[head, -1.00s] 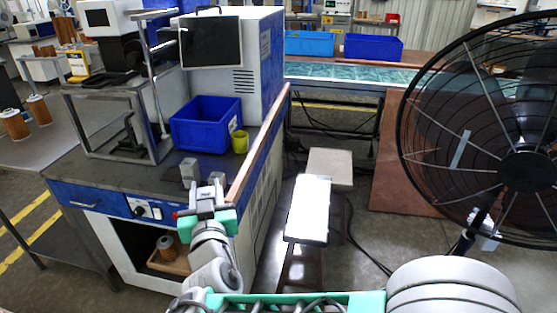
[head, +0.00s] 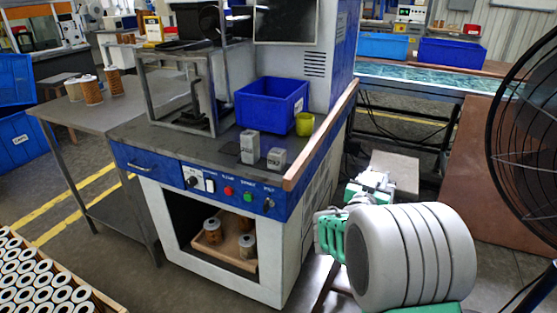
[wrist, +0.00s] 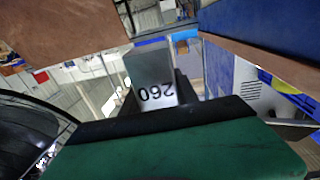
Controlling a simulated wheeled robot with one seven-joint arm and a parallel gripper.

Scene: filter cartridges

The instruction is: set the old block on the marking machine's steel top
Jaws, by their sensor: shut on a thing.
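My gripper (wrist: 158,104) is shut on a grey block (wrist: 150,72) in the wrist view. The block's face bears dark digits, upside down, that look like 260. In the head view my gripper (head: 374,184) is right of the marking machine, off its top; the held block cannot be made out there. The machine's dark steel top (head: 160,131) carries two grey blocks near its front right: a taller one (head: 250,148) and a shorter one (head: 276,159). Both have dark markings too small to read surely.
A side table (head: 90,116) holds cartridges. A fan (head: 525,150) stands right. The top's front left is clear.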

